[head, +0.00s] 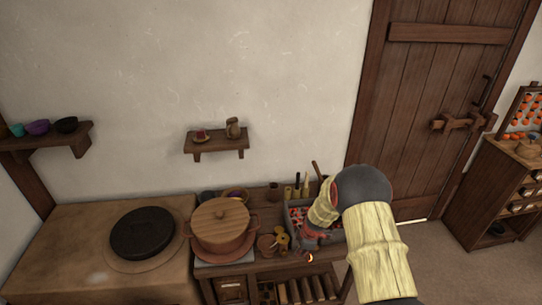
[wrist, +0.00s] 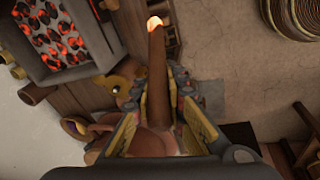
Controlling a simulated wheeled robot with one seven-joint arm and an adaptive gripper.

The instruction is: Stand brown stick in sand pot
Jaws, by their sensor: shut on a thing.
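The brown stick (wrist: 157,70) is held between the fingers of my gripper (wrist: 154,98) in the wrist view. Its far end glows orange-white and points up in that picture, away from my palm. In the head view my gripper (head: 312,233) is low over the front of the bench, partly hidden by my own arm, and the glowing stick tip (head: 310,257) shows just below it. I cannot tell surely which vessel is the sand pot. A small brown pot (head: 274,190) stands at the back of the bench.
A grey brazier of glowing coals (head: 297,215) is beside my gripper; it also shows in the wrist view (wrist: 50,70). A lidded pot (head: 221,250) stands left of it, with a black griddle (head: 143,233) farther left. A wall shelf (head: 217,147) is above.

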